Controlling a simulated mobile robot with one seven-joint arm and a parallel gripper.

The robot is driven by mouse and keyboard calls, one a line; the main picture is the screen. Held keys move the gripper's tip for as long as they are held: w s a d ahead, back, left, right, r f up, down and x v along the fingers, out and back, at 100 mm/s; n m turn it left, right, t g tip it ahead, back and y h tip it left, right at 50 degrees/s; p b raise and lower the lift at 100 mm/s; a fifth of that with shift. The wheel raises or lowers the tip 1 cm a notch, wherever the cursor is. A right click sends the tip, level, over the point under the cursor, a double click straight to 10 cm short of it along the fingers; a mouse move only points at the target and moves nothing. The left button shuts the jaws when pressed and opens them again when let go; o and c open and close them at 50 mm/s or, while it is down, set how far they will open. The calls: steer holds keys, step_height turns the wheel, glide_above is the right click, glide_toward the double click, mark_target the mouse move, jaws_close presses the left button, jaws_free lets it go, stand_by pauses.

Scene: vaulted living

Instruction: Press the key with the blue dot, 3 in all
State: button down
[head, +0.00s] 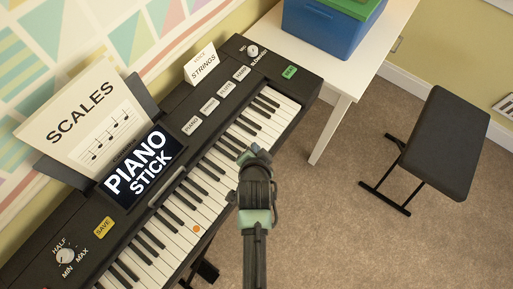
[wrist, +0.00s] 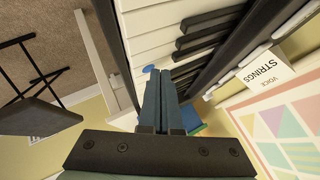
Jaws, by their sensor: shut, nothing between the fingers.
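The keyboard (head: 165,215) runs diagonally across the head view, with white and black keys. In the wrist view a blue dot (wrist: 148,68) lies on a white key, partly covered by my fingers. In the head view the blue dot is hidden behind my arm and gripper. My gripper (head: 250,154) is shut and empty, over the right-hand part of the keys. In the wrist view its fingertips (wrist: 160,73) are right beside the blue dot. I cannot tell whether they touch the key.
An orange dot (head: 196,229) marks another key. The display (head: 143,165) reads "PIANO STICK". A "SCALES" sheet (head: 82,120) and a "STRINGS" card (head: 200,63) stand on the keyboard. A blue box (head: 325,28) sits on a white table (head: 350,75). A black bench (head: 445,140) stands at right.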

steer(key=shift+f, duration=0.45)
steer(key=shift+r, duration=0.15)
stand_by(0.4)
steer(key=shift+r+p, duration=0.8)
steer(key=shift+r, duration=0.05)
step_height(320, 180, up, 5)
steer(key=p, duration=0.5)
stand_by(2.2)
step_height(320, 180, up, 4)
steer(key=p, duration=0.3)
steer(key=shift+f+p, duration=0.1)
steer(key=shift+p, duration=0.25)
steer(key=shift+f, duration=0.1)
